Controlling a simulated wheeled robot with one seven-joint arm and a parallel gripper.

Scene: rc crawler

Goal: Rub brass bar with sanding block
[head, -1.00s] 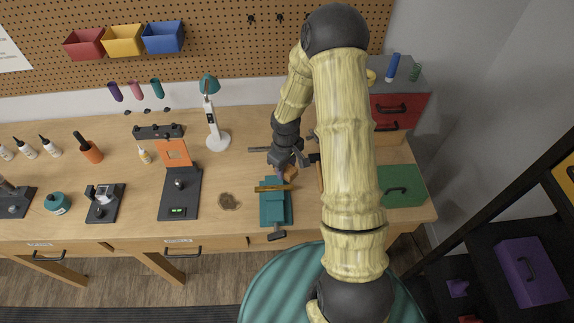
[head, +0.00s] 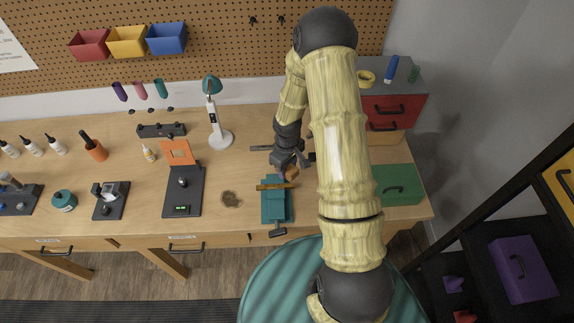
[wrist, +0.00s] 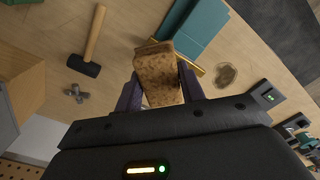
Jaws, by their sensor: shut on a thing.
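The brass bar (head: 275,186) lies level across the top of the teal vise (head: 276,208) near the table's front edge. My gripper (head: 290,169) is just behind the bar's right half. It is shut on the brown sanding block (wrist: 160,80), which shows between the two fingers in the wrist view. The block's far end overlaps the bar in that view and hides part of it; a gold strip of the bar (wrist: 194,68) shows beside the block. I cannot tell whether block and bar touch.
A hammer (wrist: 91,46) and a small grey cross-shaped part (wrist: 75,93) lie near the gripper. A brown patch (head: 230,199) is left of the vise. A lamp (head: 220,138) stands behind left, a green box (head: 398,186) right.

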